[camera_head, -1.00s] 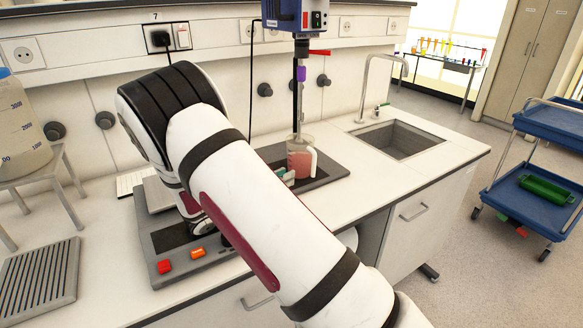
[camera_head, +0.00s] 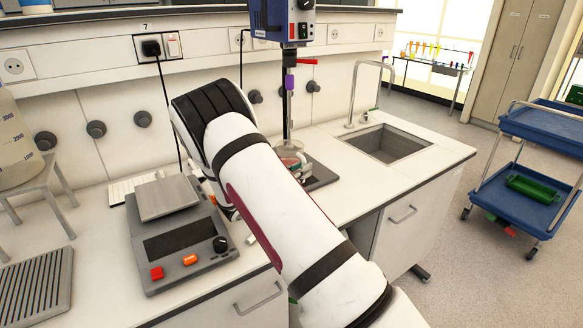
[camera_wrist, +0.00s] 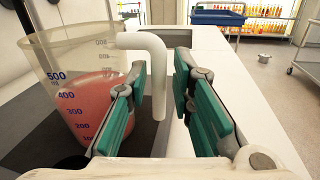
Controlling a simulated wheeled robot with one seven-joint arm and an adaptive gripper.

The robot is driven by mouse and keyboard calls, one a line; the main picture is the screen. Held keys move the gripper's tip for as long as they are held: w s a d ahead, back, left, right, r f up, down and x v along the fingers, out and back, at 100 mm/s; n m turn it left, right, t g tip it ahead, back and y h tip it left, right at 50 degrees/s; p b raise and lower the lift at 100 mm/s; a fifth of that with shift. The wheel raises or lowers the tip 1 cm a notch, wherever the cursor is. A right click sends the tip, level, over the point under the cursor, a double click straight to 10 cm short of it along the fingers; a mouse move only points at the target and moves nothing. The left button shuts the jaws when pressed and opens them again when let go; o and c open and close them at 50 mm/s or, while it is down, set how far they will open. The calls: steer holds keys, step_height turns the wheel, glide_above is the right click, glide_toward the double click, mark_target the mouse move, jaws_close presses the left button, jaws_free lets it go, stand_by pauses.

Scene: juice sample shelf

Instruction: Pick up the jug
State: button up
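The jug (camera_wrist: 80,85) is a clear measuring jug with pink liquid, blue graduation marks and a white handle (camera_wrist: 147,42). It stands upright at the left of the wrist view. In the head view only the upper part of the jug (camera_head: 288,152) shows, beneath the stirrer; my arm hides most of the rest. My gripper (camera_wrist: 163,82) is open, with its green-padded fingers on either side of the handle.
An overhead stirrer (camera_head: 283,22) hangs above the jug, with its shaft going down to it. A grey hotplate device (camera_head: 180,240) lies left of my arm. A sink (camera_head: 385,143) is to the right. A blue cart (camera_head: 528,205) stands on the floor at right.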

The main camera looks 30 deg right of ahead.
steer(key=shift+x, duration=0.95)
jaws_close()
steer(key=shift+r, duration=0.3)
